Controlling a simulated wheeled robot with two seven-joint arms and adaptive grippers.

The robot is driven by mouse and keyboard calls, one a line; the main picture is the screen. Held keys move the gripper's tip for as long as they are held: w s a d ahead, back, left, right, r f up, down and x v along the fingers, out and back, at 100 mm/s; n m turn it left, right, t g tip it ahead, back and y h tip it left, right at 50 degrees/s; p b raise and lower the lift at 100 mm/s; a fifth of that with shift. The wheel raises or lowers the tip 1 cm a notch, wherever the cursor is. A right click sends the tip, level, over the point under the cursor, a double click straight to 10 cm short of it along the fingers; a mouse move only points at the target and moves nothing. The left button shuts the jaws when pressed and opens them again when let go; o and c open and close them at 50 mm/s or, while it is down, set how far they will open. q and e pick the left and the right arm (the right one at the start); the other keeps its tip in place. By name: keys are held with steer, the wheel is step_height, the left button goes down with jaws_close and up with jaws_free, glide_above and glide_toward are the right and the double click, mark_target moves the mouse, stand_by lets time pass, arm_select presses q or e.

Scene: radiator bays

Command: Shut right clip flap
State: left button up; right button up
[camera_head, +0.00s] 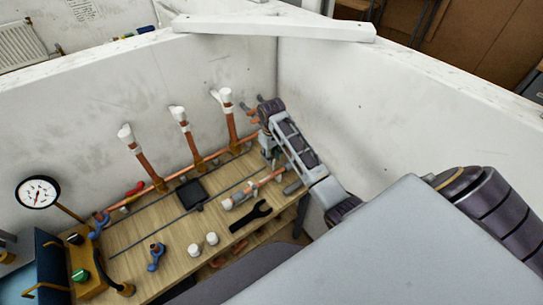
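Three copper risers with white clips at their tops stand along the back wall. The right clip (225,97) is on the rightmost riser, with a small white flap (214,94) sticking out to its left. The flap looks raised, but it is too small to be sure. My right gripper (251,102) is just right of this clip, by the corner of the bay. Its two fingertips look apart, with nothing seen between them. I cannot tell if it touches the riser. My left gripper is not in view.
The middle clip (180,114) and left clip (125,132) top the other risers. The wooden bench (131,232) holds a black wrench (251,216), white caps (203,245) and a blue-handled valve (156,257). A pressure gauge (38,192) stands left. White walls enclose the bay.

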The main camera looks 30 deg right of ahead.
jaws_close()
